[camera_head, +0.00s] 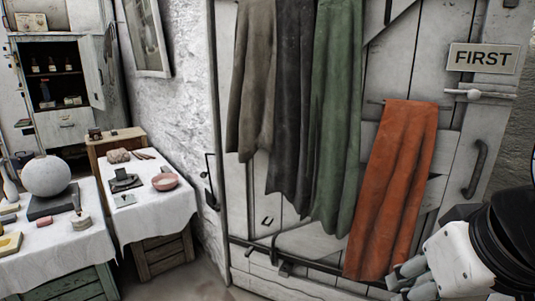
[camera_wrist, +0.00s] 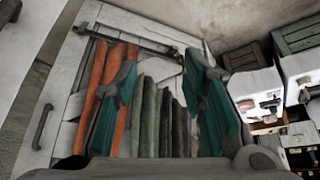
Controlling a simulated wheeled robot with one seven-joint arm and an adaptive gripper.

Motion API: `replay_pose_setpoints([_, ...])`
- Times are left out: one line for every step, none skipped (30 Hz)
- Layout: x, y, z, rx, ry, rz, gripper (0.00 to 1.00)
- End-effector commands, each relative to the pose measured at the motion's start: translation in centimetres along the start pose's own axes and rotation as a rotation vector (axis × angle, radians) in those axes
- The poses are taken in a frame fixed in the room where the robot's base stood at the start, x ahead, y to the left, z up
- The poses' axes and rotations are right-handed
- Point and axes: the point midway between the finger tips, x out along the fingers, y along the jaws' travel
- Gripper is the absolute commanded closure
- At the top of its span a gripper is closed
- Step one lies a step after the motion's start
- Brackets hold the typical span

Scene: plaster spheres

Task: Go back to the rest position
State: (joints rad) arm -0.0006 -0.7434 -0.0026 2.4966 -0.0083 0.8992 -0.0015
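My gripper (camera_head: 408,280) is at the lower right of the head view, in front of the door and close to the lower end of the orange cloth. In the wrist view its two teal-padded fingers stand wide apart, with nothing between them (camera_wrist: 162,85). The orange cloth (camera_head: 392,185) hangs on the white plank door (camera_head: 455,130); it also shows in the wrist view (camera_wrist: 90,85), behind the left finger. Whether the gripper touches the cloth or door cannot be told.
Green (camera_head: 337,110), dark grey (camera_head: 292,90) and grey-brown (camera_head: 252,80) cloths hang on the door. A "FIRST" sign (camera_head: 483,59) is at its upper right. Cloth-covered tables at left carry a plaster sphere (camera_head: 46,176) and a pink bowl (camera_head: 165,182). Some floor shows between tables and door.

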Motion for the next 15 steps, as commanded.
replay_pose_setpoints([-0.6, -0.4, 0.4, 0.01, 0.002, -0.011, 0.62])
replay_pose_setpoints([-1.2, -0.3, 0.5, 0.009, -0.007, -0.008, 0.62])
replay_pose_setpoints([-1.8, -0.2, 0.6, 0.007, -0.016, -0.007, 0.62])
replay_pose_setpoints([-2.2, -0.2, 0.8, 0.007, -0.022, -0.006, 0.62])
replay_pose_setpoints([-2.6, -0.2, 0.9, 0.006, -0.028, -0.006, 0.62])
replay_pose_setpoints([-3.2, -0.1, 1.1, 0.006, -0.036, -0.005, 0.62])
replay_pose_setpoints([-3.6, -0.1, 1.3, 0.006, -0.042, -0.004, 0.62])
replay_pose_setpoints([-4.1, -0.1, 1.4, 0.005, -0.048, -0.004, 0.62])
replay_pose_setpoints([-4.7, -0.1, 1.7, 0.005, -0.057, -0.003, 0.62])
replay_pose_setpoints([-5.1, 0.0, 1.9, 0.005, -0.063, -0.003, 0.62])
replay_pose_setpoints([-5.7, 0.0, 2.1, 0.005, -0.071, -0.003, 0.62])
replay_pose_setpoints([-6.3, 0.0, 2.4, 0.004, -0.081, -0.002, 0.62])
replay_pose_setpoints([-6.7, 0.1, 2.6, 0.004, -0.087, -0.002, 0.62])
replay_pose_setpoints([-7.2, 0.1, 2.8, 0.004, -0.094, -0.001, 0.62])
replay_pose_setpoints([-7.7, 0.1, 3.1, 0.004, -0.101, -0.001, 0.62])
